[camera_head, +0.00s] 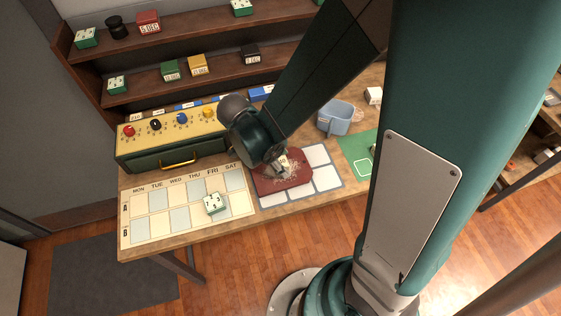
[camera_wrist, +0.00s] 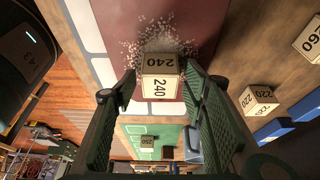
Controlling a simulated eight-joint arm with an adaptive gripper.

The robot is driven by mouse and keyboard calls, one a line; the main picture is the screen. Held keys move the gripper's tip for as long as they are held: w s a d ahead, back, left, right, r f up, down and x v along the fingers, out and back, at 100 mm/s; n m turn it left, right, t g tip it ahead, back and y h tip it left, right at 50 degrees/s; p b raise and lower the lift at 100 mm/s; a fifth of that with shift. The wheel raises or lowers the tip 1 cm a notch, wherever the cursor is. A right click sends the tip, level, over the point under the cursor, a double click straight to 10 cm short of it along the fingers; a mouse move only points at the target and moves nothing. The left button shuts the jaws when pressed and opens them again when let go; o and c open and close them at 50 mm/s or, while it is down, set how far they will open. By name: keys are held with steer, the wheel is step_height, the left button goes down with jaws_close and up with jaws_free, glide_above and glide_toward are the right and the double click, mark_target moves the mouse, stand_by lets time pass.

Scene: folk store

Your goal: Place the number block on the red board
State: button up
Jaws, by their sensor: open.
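A cream number block marked 240 (camera_wrist: 160,86) is between my gripper's fingers in the wrist view. It appears to rest on the dark red board (camera_wrist: 208,14), among white specks, near the board's edge. My gripper (camera_wrist: 159,76) is open, with a finger on each side of the block; I cannot tell if either touches it. In the head view the red board (camera_head: 297,181) lies on the table beside the calendar sheet, and my gripper (camera_head: 281,161) is low over its upper part. The block there is mostly hidden by my gripper.
Another block marked 220 (camera_wrist: 258,99) stands to the right in the wrist view. A yellow-topped box with coloured knobs (camera_head: 170,138), a calendar sheet (camera_head: 160,219) with a green-and-white block (camera_head: 214,204), and a blue bin (camera_head: 335,118) are around the board. Shelves rise behind.

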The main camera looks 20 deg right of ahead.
steer(key=p+v, duration=0.1)
steer(key=v, duration=1.1)
steer(key=shift+p, duration=0.35)
steer(key=shift+r, duration=0.1)
step_height(320, 180, up, 7)
steer(key=n+t+y, duration=0.3)
steer(key=n, duration=0.5)
glide_above(284, 164)
steer(key=s+d+r+n+t+y, duration=0.1)
steer(key=s+d+r+n+t, duration=0.2)
steer(key=r+n, duration=0.4)
steer(key=d+n+t, duration=0.1)
steer(key=d+n, duration=0.1)
steer(key=n, duration=0.1)
steer(key=shift+s+d+r, duration=0.15)
steer(key=shift+s+r, duration=0.05)
steer(key=shift+r, duration=0.2)
